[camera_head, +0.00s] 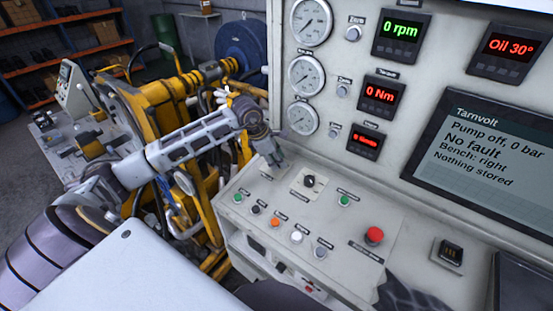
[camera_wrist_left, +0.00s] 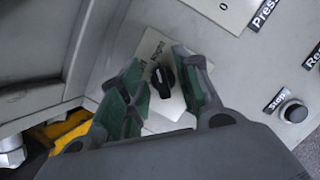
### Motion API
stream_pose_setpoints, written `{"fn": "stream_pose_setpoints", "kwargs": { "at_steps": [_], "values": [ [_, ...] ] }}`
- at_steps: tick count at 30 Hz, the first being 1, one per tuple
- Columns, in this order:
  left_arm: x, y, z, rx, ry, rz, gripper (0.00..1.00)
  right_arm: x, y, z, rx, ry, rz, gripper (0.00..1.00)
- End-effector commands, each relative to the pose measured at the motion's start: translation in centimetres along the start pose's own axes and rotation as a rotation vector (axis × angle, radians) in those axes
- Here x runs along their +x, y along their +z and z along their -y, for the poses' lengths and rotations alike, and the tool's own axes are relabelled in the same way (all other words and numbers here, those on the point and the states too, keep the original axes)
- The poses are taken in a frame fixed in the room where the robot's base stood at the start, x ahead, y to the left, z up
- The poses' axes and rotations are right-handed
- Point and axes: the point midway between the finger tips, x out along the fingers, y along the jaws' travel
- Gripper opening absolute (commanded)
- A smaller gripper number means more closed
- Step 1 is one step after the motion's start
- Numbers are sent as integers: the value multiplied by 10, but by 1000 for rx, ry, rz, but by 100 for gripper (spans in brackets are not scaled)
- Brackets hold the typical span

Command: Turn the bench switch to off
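The bench switch (camera_wrist_left: 164,80) is a black rotary knob on a pale plate with small lettering, seen in the left wrist view. Its pointer stands along the plate, slightly tilted. My left gripper (camera_wrist_left: 158,92) is open, with one green-padded finger on each side of the knob; I cannot tell whether either touches it. In the head view, my left gripper (camera_head: 274,158) is low over the left part of the console's sloping panel and hides the switch. The display screen (camera_head: 482,148) reads "Pump off, 0 bar", "No fault", "Bench: right", "Nothing stored". My right gripper is not in view.
Another black knob (camera_head: 309,181) sits close to the right of my gripper. A row of small buttons (camera_head: 275,222) and a red mushroom button (camera_head: 374,235) lie nearer. Gauges (camera_head: 306,75) rise behind. Yellow machinery (camera_head: 150,115) stands left.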

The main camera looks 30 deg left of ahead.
Motion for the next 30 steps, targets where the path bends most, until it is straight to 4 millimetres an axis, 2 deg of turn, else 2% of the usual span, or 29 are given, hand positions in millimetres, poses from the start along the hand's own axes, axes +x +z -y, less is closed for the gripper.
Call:
{"fn": "stream_pose_setpoints", "kwargs": {
  "at_steps": [2, 10, 20, 30],
  "values": [
    [0, 0, 0, 0, 0, 0, 33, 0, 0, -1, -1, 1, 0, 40],
    [0, 0, 0, 0, 0, 0, 0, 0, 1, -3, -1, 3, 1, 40],
    [1, -1, 1, -19, 4, -1, 0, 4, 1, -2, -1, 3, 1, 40],
    [4, -2, 1, -128, 36, -3, 0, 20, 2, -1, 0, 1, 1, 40]
  ]
}}
